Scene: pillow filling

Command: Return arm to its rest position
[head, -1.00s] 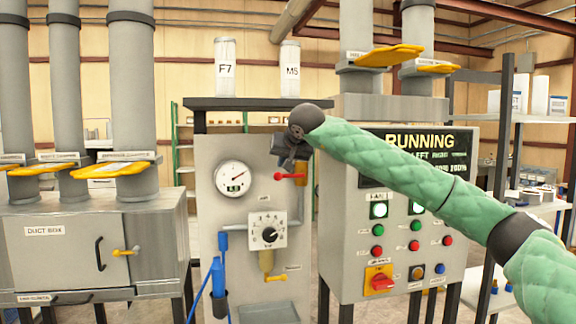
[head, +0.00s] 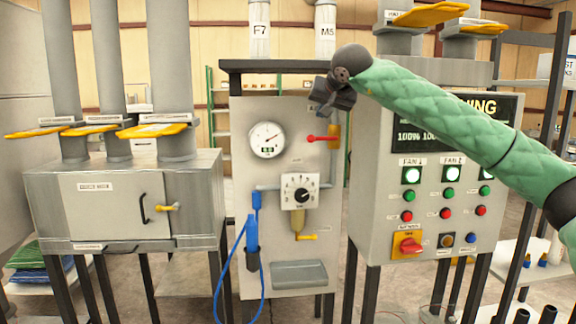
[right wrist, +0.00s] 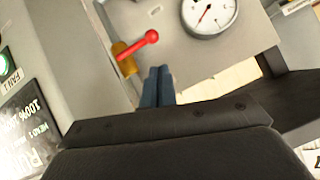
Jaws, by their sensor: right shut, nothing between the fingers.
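My right arm comes in from the right in the head view, covered in a green padded sleeve. Its dark gripper (head: 326,103) is in front of the upper right of the grey gauge panel (head: 250,200), near the red-handled valve (head: 322,138). In the right wrist view, the blue-grey fingertips (right wrist: 157,86) are together with nothing between them. The red valve knob (right wrist: 152,36) shows just beyond them and apart from them in that picture. My left gripper is not in view.
A grey duct box (head: 120,205) with yellow gate handles stands at the left. A control box (head: 420,200) with lit buttons stands at the right, partly behind my arm. A blue hose (head: 250,235) hangs on the gauge panel. Dark shelf posts rise at the far right.

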